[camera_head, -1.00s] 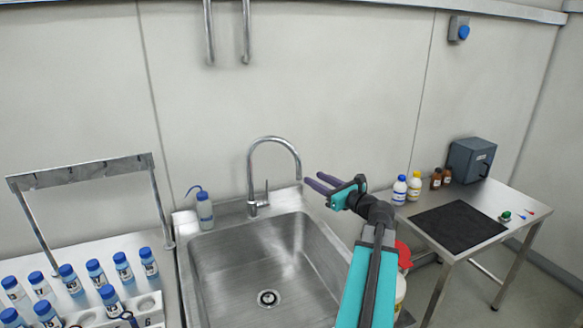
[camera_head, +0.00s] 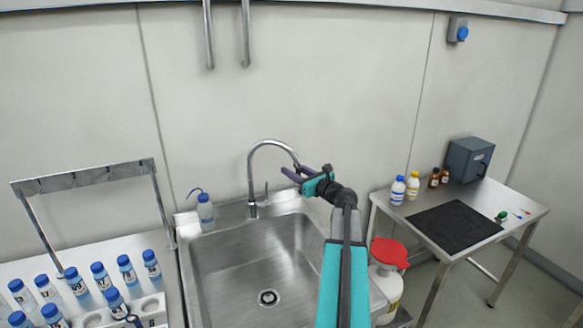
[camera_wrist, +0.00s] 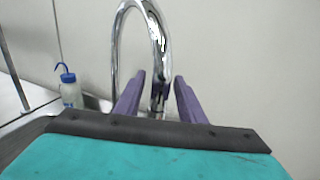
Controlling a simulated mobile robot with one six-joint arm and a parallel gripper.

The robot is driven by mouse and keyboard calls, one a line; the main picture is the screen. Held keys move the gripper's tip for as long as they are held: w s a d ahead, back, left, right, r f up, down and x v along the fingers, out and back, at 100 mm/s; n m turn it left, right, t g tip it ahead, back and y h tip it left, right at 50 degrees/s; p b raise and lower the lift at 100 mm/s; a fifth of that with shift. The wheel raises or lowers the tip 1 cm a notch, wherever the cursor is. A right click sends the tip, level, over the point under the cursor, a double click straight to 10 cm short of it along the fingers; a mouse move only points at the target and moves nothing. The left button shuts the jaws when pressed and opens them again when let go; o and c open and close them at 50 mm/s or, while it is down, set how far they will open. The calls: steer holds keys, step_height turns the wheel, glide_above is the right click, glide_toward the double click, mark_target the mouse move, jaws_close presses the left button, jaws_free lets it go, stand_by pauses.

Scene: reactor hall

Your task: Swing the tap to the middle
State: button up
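The chrome gooseneck tap (camera_head: 252,172) stands at the back rim of the steel sink (camera_head: 222,245), its spout curving over to the right. My gripper (camera_head: 294,170) is at the spout's outlet end, right of the tap's post. In the wrist view the tap's arch (camera_wrist: 117,45) rises in front of me, and its spout end hangs between the two purple fingers of my gripper (camera_wrist: 159,78). The fingers stand apart, with narrow gaps beside the spout; I cannot tell whether either touches it. My gripper hides part of the outlet in the head view.
A wash bottle (camera_head: 205,212) stands at the sink's back left corner, near the tap. A rack of blue-capped vials (camera_head: 92,318) is at the left. A side table (camera_head: 387,208) with bottles and a black mat is right. A red-topped container (camera_head: 388,285) stands beside the sink.

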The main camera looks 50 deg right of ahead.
steer(key=shift+w, duration=0.75)
jaws_close()
